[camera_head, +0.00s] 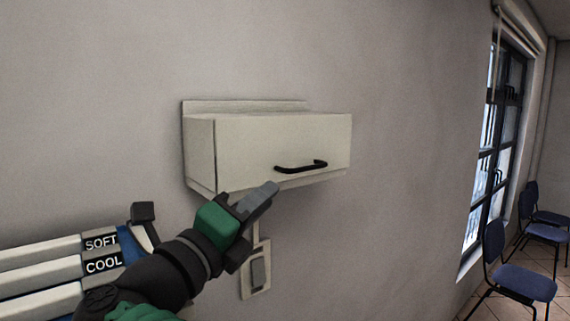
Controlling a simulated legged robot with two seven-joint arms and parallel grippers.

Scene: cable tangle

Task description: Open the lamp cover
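The lamp cover (245,150) is the cream front of a box fixed to the wall, and it looks closed. A black bar handle (301,167) sits on its lower right part.
A wall switch plate (257,270) is below the box, partly behind my gripper. Cream slats with labels "SOFT" and "COOL" (103,253) are at the lower left. Blue chairs (525,282) stand by a window (490,150) on the right. The wall right of the box is clear.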

